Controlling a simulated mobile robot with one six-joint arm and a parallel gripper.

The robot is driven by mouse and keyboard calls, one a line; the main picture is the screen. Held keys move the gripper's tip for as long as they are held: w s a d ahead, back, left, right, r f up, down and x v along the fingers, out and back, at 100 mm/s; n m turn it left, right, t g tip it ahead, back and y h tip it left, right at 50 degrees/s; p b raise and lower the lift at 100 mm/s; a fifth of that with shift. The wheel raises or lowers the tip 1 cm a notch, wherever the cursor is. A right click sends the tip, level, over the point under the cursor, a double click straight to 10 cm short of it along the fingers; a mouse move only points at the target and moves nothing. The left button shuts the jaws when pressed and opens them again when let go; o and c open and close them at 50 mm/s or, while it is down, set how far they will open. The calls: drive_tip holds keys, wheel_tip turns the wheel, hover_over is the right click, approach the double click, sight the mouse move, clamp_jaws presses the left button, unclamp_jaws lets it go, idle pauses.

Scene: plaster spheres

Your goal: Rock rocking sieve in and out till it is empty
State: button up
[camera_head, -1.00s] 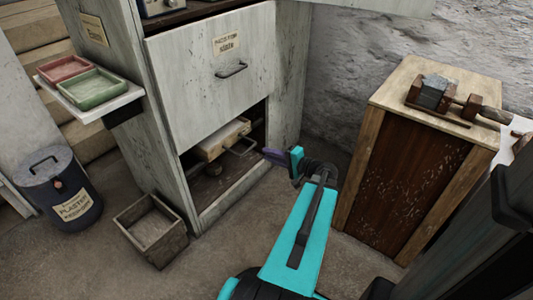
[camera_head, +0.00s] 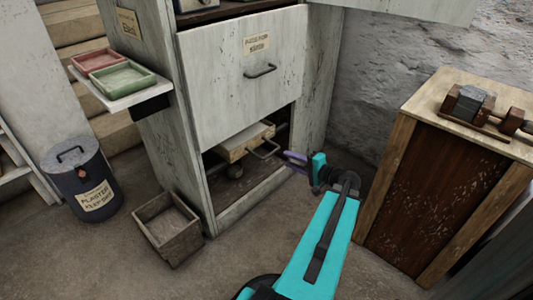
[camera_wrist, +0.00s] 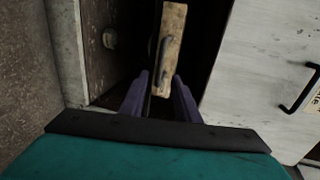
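The rocking sieve (camera_head: 238,148), a pale wooden frame with a dark bar handle (camera_head: 268,150), sits in the low opening of the cabinet. In the wrist view its wooden front (camera_wrist: 173,22) and handle (camera_wrist: 165,52) show straight ahead. My gripper (camera_head: 288,160) is at the right side of the opening, just right of the handle. In the wrist view my gripper (camera_wrist: 160,82) has its two purple fingers apart and nothing between them; the handle lies beyond the tips. What the sieve holds cannot be seen.
The cabinet's white front panel (camera_head: 225,85) hangs above the opening. A wooden box (camera_head: 168,228) and a plaster bin (camera_head: 82,182) stand on the floor to the left. A wooden stand (camera_head: 430,190) is close on the right of my arm. Some floor in front is clear.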

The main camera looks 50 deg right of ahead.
drive_tip(key=shift+w, duration=0.1)
drive_tip(key=b+x, duration=0.4)
drive_tip(key=x, duration=0.9)
drive_tip(key=shift+w, duration=0.3)
drive_tip(key=shift+f, duration=0.15)
clamp_jaws()
